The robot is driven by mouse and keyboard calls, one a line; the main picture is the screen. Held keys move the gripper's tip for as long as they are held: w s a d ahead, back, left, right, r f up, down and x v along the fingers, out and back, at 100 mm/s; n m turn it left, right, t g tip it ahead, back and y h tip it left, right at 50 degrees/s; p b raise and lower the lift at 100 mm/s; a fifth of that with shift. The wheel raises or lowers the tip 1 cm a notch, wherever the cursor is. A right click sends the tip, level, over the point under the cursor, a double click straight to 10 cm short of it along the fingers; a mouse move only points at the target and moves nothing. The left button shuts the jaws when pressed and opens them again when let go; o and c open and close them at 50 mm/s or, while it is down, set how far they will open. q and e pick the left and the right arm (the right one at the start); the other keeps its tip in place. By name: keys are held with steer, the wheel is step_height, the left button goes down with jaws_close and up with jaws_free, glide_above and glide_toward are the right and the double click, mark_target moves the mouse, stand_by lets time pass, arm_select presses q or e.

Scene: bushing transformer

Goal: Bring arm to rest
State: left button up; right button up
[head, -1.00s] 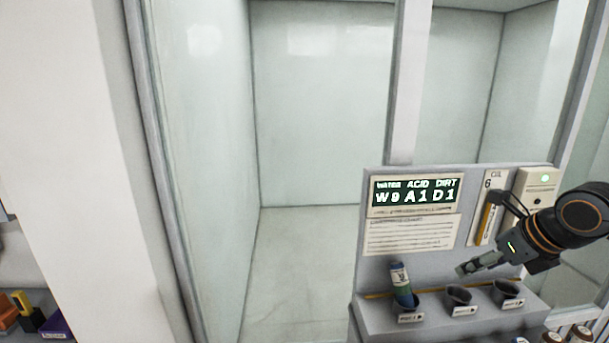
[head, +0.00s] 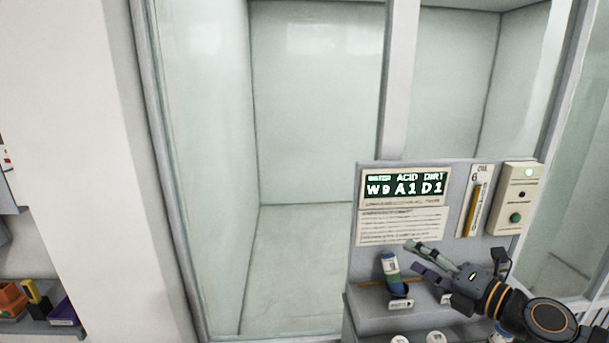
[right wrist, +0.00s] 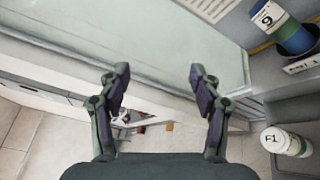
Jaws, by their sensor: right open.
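My right gripper (head: 414,257) is open and empty, in front of the grey test station (head: 378,318), just right of the blue and green bottle (head: 391,266). In the right wrist view its two fingers (right wrist: 160,88) are spread with nothing between them. The bottle stands tilted in a dark cup on the station's ledge, and also shows at the top right of the wrist view (right wrist: 282,28). My right arm hides most of the other cups. My left gripper is not in view.
White-capped jars (right wrist: 285,142) stand below the ledge. Glass panels (head: 320,100) rise behind. A shelf with coloured bins (head: 38,303) is at lower left.

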steer(key=s+d+f+m+h, duration=0.35)
steer(key=f+m+h, duration=0.4)
steer(key=m, duration=0.35)
steer(key=s+d+f+m+h, duration=0.3)
steer(key=d+f+m+h, duration=0.25)
steer(key=f+m, duration=0.5)
steer(key=s+a+f+m+g+y, duration=0.1)
steer(key=s+a+f+m+g, duration=0.35)
steer(key=s+f, duration=0.35)
steer(key=s+a+f+m+g+y, duration=0.25)
steer(key=s+a+f+g, duration=0.3)
steer(key=s, duration=0.35)
steer(key=s+d+f+g+h+b, duration=0.1)
steer(key=d+f+b, duration=0.15)
steer(key=f, duration=1.25)
steer(key=s+d+f+g+b, duration=0.1)
steer(key=f+b, duration=0.2)
steer(key=f, duration=1.3)
arm_select(q)
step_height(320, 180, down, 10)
steer(key=b, duration=0.4)
arm_select(e)
steer(key=s+d+f+m, duration=0.1)
steer(key=s+f, duration=1.8)
steer(key=f, duration=0.1)
steer(key=shift+f+g, duration=0.2)
steer(key=shift+g, duration=0.2)
